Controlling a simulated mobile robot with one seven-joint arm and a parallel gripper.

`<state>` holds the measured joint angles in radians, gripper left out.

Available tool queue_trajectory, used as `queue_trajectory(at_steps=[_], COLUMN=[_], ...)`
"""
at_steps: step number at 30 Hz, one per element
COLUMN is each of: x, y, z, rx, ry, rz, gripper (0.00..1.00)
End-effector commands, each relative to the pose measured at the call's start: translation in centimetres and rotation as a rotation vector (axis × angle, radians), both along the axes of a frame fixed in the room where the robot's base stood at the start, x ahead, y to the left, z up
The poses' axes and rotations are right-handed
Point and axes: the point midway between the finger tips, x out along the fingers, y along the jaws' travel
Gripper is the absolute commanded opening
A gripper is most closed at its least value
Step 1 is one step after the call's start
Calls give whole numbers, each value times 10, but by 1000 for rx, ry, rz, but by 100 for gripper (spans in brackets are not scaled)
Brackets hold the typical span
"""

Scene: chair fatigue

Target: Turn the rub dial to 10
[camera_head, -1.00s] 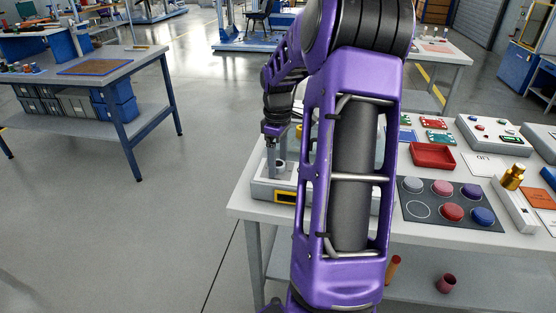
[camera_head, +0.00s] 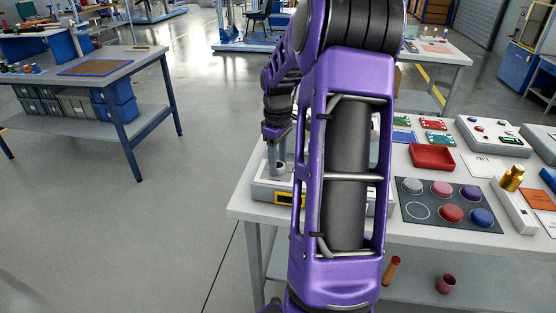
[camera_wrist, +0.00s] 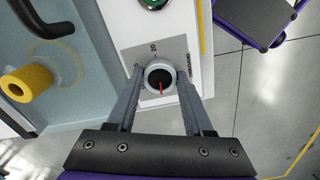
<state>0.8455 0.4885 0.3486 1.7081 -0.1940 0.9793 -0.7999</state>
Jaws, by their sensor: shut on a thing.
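The dial (camera_wrist: 159,78) shows in the wrist view as a round knob with a pale rim, a dark centre and a red pointer line. It sits on a grey printed plate (camera_wrist: 170,48) on a white machine panel; a "20" mark is readable above it, and other marks are partly hidden by the fingers. My gripper (camera_wrist: 160,88) is shut on the dial, one finger on each side. In the head view my gripper (camera_head: 275,160) is at the left end of the machine (camera_head: 265,193), and my arm hides much of it.
A green button (camera_wrist: 153,3) is on the panel above the dial. A yellow cylinder (camera_wrist: 24,83) and a black handle (camera_wrist: 42,20) are at the left. In the head view, a mat with coloured discs (camera_head: 447,203) and a red tray (camera_head: 432,157) lie right of my arm.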

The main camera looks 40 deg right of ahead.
Motion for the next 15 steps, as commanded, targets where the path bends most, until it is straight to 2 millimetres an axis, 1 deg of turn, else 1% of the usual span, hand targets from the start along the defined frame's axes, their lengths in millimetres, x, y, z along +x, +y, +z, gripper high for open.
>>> queue_trajectory(at_steps=[15], x=[0], y=[1], z=[2], rx=[-1], ry=[1], rz=[-465], gripper=[0])
